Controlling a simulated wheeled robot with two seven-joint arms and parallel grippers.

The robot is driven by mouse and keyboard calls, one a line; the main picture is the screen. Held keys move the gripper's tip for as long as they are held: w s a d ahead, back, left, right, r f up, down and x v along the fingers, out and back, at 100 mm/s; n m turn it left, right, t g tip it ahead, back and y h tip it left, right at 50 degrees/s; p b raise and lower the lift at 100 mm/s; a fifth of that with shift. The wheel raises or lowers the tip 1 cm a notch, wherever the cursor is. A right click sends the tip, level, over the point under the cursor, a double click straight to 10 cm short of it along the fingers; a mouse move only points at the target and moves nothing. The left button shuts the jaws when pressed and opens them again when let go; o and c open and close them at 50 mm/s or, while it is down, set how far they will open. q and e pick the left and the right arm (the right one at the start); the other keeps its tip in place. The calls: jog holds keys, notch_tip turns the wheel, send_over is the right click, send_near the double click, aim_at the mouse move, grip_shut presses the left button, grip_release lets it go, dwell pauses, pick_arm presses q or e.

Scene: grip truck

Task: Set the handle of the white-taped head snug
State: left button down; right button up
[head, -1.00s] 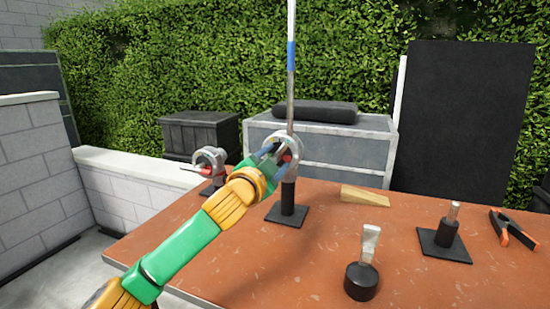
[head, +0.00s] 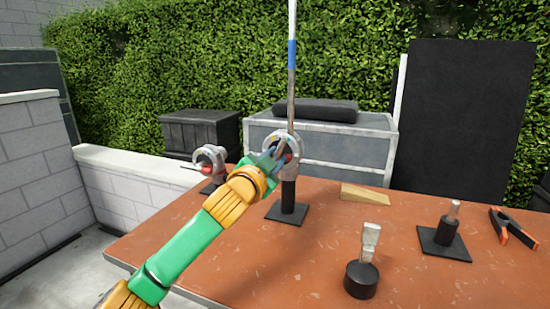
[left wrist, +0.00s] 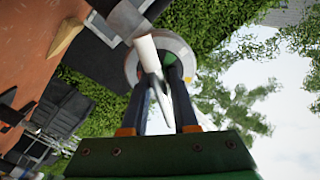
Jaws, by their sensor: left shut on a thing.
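A pale round grip head (head: 296,146) sits on a black upright post with a square base (head: 287,213) near the back edge of the table. A thin rod (head: 291,80) with blue and white bands rises from this head. In the left wrist view, a grey handle (left wrist: 160,97) lies between the fingers, in front of the round head (left wrist: 186,58) and a white cylindrical part (left wrist: 147,54). The fingers hide much of the handle.
A second grip head (head: 209,157) with a thin handle stands on its own base to the left. A wooden wedge (head: 365,198), a black round base with a pale upright piece (head: 361,280), another black stand (head: 446,234) and a clamp (head: 512,228) lie right. The front middle is clear.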

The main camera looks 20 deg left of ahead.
pick_arm(q)
jog(key=shift+n+p, duration=0.4)
jog(key=shift+n, duration=1.8)
jog(key=c, duration=0.7)
grip_release()
jog(key=shift+s, duration=0.1)
jog(key=shift+s+f, duration=0.1)
jog(key=shift+s, duration=0.3)
jog(key=s+b, duration=0.1)
jog(key=s, duration=0.5)
jog(key=shift+s+a+b, duration=0.1)
jog(key=shift+b, duration=0.25)
